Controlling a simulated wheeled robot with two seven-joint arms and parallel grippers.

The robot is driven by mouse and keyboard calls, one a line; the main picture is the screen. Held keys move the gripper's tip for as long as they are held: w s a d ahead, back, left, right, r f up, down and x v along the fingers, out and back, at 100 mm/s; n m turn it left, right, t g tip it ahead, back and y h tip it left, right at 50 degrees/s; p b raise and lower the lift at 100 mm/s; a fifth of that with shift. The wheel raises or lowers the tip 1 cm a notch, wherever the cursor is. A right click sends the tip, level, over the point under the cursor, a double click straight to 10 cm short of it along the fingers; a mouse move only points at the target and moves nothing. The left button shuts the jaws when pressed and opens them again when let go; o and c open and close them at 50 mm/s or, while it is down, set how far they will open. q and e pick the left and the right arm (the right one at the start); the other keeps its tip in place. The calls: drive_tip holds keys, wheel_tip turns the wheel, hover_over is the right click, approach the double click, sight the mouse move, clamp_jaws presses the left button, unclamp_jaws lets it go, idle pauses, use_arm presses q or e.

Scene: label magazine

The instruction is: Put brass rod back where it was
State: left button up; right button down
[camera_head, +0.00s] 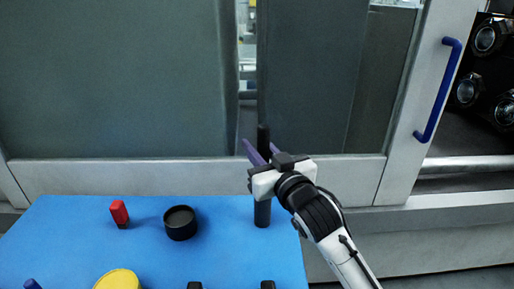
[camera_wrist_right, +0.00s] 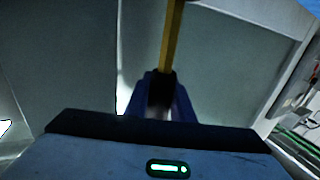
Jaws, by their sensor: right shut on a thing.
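The brass rod (camera_wrist_right: 171,40) shows in the right wrist view as a yellow bar running from a black part (camera_wrist_right: 160,90) to the top edge. That black part sits between the purple-blue fingers of my right gripper, which is shut on the rod. In the head view my right gripper (camera_head: 260,147) is over the table's back right part. A dark upright piece (camera_head: 263,137) rises at its fingers, and a dark cylinder (camera_head: 262,213) shows directly below. The gripper hides the stretch between them, so I cannot tell whether they join. My left gripper is not in view.
The blue table (camera_head: 75,235) holds a red block (camera_head: 119,214), a round black cup (camera_head: 180,222) and a yellow round thing (camera_head: 118,280). Two black pieces and a blue one are cut off at the bottom edge. A grey cabinet (camera_head: 120,80) stands behind.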

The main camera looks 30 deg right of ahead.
drive_tip(key=c, duration=1.5)
unclamp_jaws()
drive_tip(key=shift+c, duration=0.2)
drive_tip(key=s, duration=1.2)
drive_tip(key=shift+a+b, duration=0.3)
drive_tip(key=shift+b, duration=0.05)
